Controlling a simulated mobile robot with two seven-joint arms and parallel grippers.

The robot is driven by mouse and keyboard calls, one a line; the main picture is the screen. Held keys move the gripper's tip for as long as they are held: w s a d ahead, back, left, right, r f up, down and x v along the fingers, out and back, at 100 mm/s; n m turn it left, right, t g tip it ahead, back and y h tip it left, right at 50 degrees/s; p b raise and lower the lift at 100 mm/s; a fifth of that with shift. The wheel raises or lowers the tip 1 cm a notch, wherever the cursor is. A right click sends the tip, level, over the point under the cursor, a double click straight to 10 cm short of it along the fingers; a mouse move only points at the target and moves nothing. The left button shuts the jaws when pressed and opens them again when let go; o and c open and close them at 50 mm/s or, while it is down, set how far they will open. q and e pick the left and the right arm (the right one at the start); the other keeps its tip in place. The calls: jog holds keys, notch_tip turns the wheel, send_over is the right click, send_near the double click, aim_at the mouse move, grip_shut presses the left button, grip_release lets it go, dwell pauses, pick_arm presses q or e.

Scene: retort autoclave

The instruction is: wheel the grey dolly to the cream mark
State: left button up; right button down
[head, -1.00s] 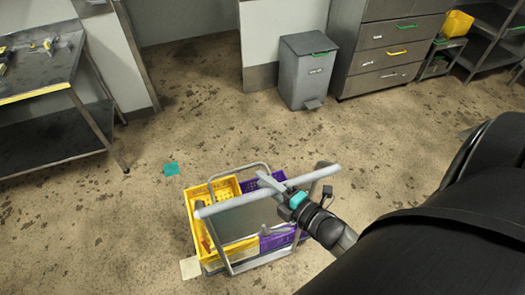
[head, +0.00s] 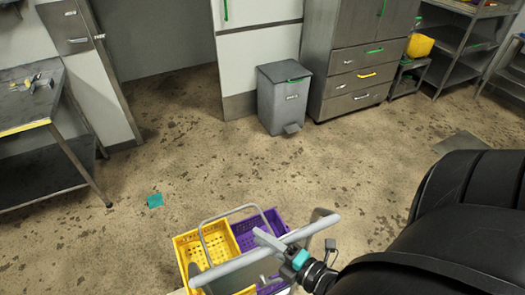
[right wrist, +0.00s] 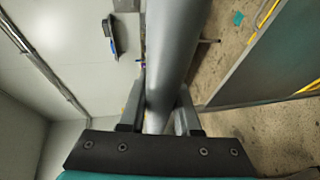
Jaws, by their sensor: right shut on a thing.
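The grey dolly carries a yellow crate (head: 188,250) and a purple crate (head: 243,233) at the bottom of the head view. Its deck is mostly hidden and cut off by the lower edge. My right gripper (head: 283,247) is shut on the dolly's grey push handle (head: 235,264). In the right wrist view the handle bar (right wrist: 175,50) runs between the fingers of the right gripper (right wrist: 158,118). A small pale sliver (head: 177,291) at the bottom edge, left of the dolly, may be the cream mark; it is nearly all cut off. My left gripper is not in view.
A teal mark (head: 155,200) lies on the floor left of and beyond the dolly. A steel table (head: 40,100) stands at the left. A grey pedal bin (head: 285,100) and a drawer cabinet (head: 357,75) stand at the back. The floor between is clear.

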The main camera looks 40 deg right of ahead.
jog(key=c, duration=0.6)
grip_release()
jog(key=b+v, duration=0.1)
jog(key=v, duration=1.4)
jog(key=shift+s+r+b, duration=0.1)
jog(key=shift+b, duration=0.3)
